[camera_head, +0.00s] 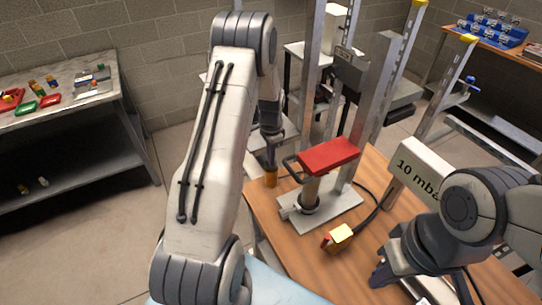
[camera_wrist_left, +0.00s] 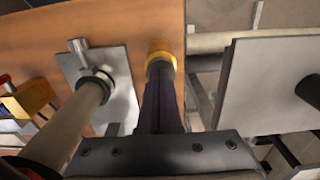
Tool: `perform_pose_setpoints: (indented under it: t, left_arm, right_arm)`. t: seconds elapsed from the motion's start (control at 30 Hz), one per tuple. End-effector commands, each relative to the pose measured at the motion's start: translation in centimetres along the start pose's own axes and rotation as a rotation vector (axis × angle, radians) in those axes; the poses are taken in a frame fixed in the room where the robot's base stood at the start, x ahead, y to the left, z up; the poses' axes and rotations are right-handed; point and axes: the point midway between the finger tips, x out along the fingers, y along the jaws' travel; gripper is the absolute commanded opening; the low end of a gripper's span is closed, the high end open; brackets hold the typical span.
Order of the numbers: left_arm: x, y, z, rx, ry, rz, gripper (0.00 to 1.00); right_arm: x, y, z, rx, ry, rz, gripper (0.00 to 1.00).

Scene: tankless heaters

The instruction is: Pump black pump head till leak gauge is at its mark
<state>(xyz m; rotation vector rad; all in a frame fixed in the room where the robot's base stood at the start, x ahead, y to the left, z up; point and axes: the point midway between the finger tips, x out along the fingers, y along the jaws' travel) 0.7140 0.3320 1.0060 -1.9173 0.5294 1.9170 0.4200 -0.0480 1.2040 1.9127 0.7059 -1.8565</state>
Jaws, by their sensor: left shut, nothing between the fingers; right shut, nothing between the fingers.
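My left gripper (camera_head: 270,163) points down left of the pump, shut and empty. In the left wrist view its fingers end by an orange-yellow cylinder (camera_wrist_left: 160,51). A white box marked "10 mba" (camera_head: 415,168) stands right; no gauge needle shows. My right gripper (camera_head: 380,277) is shut at the lower right.
A yellow block with a red part (camera_head: 338,237) lies on the table (camera_head: 290,255) in front of the pump, by a dark hose (camera_head: 372,205). Metal posts (camera_head: 398,70) rise behind. A shelf table (camera_head: 60,135) stands left, with clear floor before it.

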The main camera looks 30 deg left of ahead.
Motion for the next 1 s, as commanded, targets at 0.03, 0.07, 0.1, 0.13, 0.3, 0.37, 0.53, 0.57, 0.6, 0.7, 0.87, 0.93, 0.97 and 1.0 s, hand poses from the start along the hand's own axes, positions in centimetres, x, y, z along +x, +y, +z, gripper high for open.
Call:
perform_pose_setpoints:
  t: [0.03, 0.07, 0.1, 0.13, 0.3, 0.37, 0.53, 0.57, 0.6, 0.7, 0.87, 0.93, 0.97, 1.0]
  left_arm:
    - [0.9, 0.0, 0.0, 0.000, 0.000, 0.000, 0.00]
    - [0.9, 0.0, 0.0, 0.000, 0.000, 0.000, 0.00]
    - [0.8, 0.0, 0.0, 0.000, 0.000, 0.000, 0.00]
    - [0.8, 0.0, 0.0, 0.000, 0.000, 0.000, 0.00]
    - [0.9, 0.1, 0.1, 0.000, -0.001, 0.002, 0.00]
    - [0.8, 0.1, 0.1, 0.000, -0.002, 0.002, 0.00]
    - [-0.4, 0.2, -0.1, 0.002, -0.001, 0.002, 0.00]
    - [-0.9, 0.2, -0.1, 0.003, -0.001, 0.001, 0.00]
    - [-1.6, 0.2, -0.2, 0.004, 0.000, 0.001, 0.00]
    - [-3.5, 0.4, -0.4, 0.007, 0.001, -0.001, 0.00]
    - [-5.8, 0.3, -0.6, 0.008, 0.006, -0.007, 0.00]
    - [-7.3, 0.3, -0.6, 0.008, 0.006, -0.007, 0.00]
    - [-7.9, 0.3, -0.6, 0.008, 0.006, -0.007, 0.00]
    - [-8.7, 0.3, -0.6, 0.008, 0.007, -0.007, 0.00]
  right_arm:
    - [0.7, 0.1, 0.1, 0.001, 0.000, 0.000, 0.00]
    - [0.7, 0.1, 0.0, 0.001, 0.000, 0.000, 0.00]
    - [0.6, 0.0, 0.0, 0.001, 0.000, 0.000, 0.00]
    - [0.5, 0.0, 0.0, 0.001, 0.000, 0.000, 0.00]
    - [0.5, 0.0, 0.0, 0.001, 0.000, 0.000, 0.00]
    - [0.5, 0.0, 0.0, 0.001, 0.000, 0.000, 0.00]
    - [-0.5, 0.0, 0.0, 0.000, 0.000, 0.000, 0.00]
    - [-0.9, -0.1, -0.1, -0.001, 0.000, 0.000, 0.00]
    - [-1.4, -0.1, -0.1, -0.002, 0.000, 0.000, 0.00]
    - [-2.7, -0.2, -0.1, -0.004, 0.000, 0.000, 0.00]
    - [-1.2, -0.1, -0.1, -0.003, 0.000, 0.000, 0.00]
    - [-0.7, -0.1, 0.0, -0.002, -0.001, 0.000, 0.00]
    - [-0.5, 0.0, 0.0, -0.002, -0.001, 0.000, 0.00]
    - [-0.2, 0.0, 0.0, -0.001, -0.001, 0.000, 0.00]
